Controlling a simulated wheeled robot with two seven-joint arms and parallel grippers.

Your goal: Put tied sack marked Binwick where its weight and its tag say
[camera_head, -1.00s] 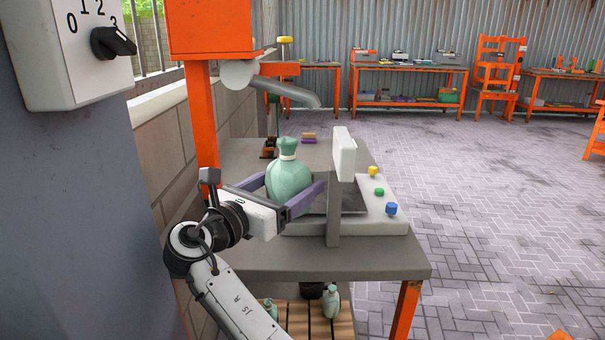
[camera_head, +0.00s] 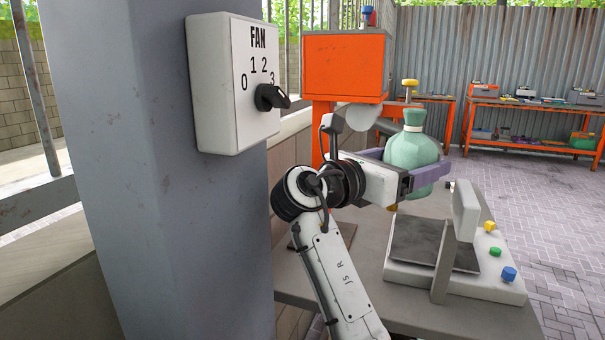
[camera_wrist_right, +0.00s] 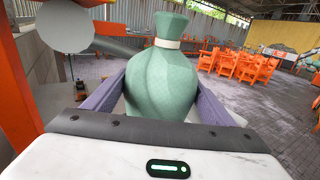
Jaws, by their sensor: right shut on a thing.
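A green tied sack (camera_head: 411,148) with a pale band round its neck is held upright in my right gripper (camera_head: 412,172). The purple fingers are closed on both sides of it. The sack also fills the middle of the right wrist view (camera_wrist_right: 170,80). No tag or name can be read on it. A white scale (camera_head: 462,279) with a dark plate (camera_head: 420,242) stands on the grey table below and to the right; the plate is bare. My left gripper is not in view.
A fan switch box (camera_head: 233,85) hangs on a grey pillar (camera_head: 150,200) at the left. An orange machine (camera_head: 346,66) with a grey spout stands behind the gripper. Shelves (camera_head: 525,120) line the far wall. Open paved floor lies to the right.

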